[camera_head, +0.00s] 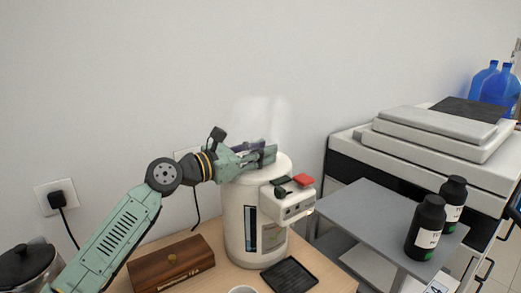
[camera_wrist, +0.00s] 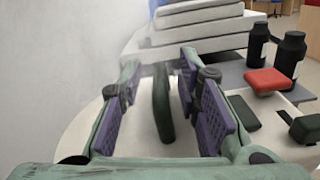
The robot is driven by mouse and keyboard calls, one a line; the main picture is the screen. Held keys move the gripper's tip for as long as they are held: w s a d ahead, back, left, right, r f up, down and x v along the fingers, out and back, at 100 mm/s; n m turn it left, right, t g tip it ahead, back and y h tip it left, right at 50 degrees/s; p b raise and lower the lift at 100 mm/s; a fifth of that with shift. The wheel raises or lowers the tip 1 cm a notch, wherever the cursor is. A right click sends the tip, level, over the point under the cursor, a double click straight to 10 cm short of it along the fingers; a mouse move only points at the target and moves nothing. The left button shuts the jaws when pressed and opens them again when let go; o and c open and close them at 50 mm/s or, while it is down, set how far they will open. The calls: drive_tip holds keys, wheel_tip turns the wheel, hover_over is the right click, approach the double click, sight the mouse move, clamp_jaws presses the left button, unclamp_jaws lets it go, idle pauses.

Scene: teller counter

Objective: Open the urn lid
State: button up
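The white urn (camera_head: 242,225) stands upright on the wooden counter, with a dark level window on its front. Its round white top (camera_head: 285,163) looks level, and it also shows in the wrist view (camera_wrist: 78,128). A dark green upright bar (camera_wrist: 163,103) rises from the top, like a lid handle. My gripper (camera_head: 262,156) is over the top. In the wrist view my gripper (camera_wrist: 163,110) is open, its purple-padded fingers either side of the bar with gaps visible. A red tab (camera_wrist: 267,81) and dark green pieces sit on the urn's front head.
Faint pale haze (camera_head: 260,118) hangs above the urn. A black drip tray (camera_head: 290,276), a cup (camera_head: 242,290), a wooden box (camera_head: 172,264) and a glass pot (camera_head: 28,265) surround it. A grey cart (camera_head: 375,215) with black bottles (camera_head: 426,228) stands right.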

clamp_jaws()
idle(0.7)
